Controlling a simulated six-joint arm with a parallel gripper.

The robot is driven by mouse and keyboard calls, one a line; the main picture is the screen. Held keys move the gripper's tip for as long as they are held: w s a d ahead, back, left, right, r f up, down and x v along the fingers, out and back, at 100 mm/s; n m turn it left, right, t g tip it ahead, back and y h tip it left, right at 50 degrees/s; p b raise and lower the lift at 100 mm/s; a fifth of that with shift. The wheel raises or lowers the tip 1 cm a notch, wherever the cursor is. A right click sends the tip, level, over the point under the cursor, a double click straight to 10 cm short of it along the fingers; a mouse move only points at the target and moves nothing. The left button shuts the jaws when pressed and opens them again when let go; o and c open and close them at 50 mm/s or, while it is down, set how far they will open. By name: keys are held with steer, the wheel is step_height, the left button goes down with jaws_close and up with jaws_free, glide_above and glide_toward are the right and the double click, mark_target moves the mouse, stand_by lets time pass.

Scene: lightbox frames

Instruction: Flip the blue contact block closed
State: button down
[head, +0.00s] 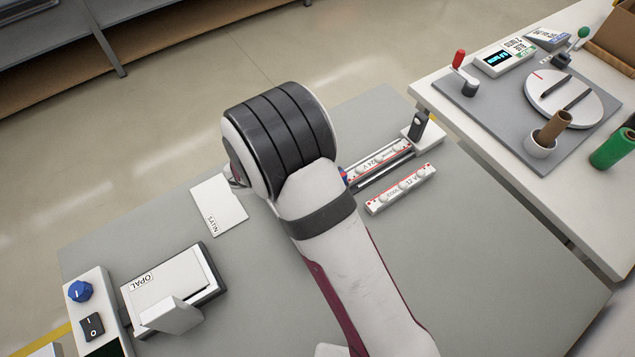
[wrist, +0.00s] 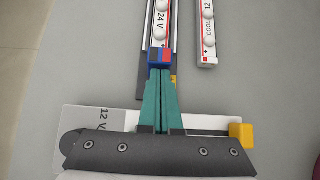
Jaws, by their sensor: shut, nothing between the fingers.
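The blue contact block (wrist: 155,56), with a red part beside it, sits at the near end of a rail holding a 24 V strip (wrist: 161,22) in the wrist view. In the head view only a small blue and red bit (head: 343,176) shows past my arm. My gripper (wrist: 160,70) has its green fingers shut together and empty. Their tips are right at the near side of the block; I cannot tell whether they touch it. My arm hides the gripper in the head view. A small yellow piece (wrist: 173,79) shows beside the fingers.
A loose 12 V strip (wrist: 207,35) lies right of the rail. A dark upright lever (head: 419,125) stands at the rail's far end. A white plate (wrist: 90,118) and a yellow block (wrist: 242,135) lie under my gripper. SATIN (head: 218,205) and OPAL (head: 160,285) panels lie left.

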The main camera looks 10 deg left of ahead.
steer(key=shift+w+d, duration=0.45)
steer(key=shift+d, duration=0.05)
steer(key=s+a, duration=0.3)
steer(key=shift+a, duration=0.1)
steer(key=v, duration=1)
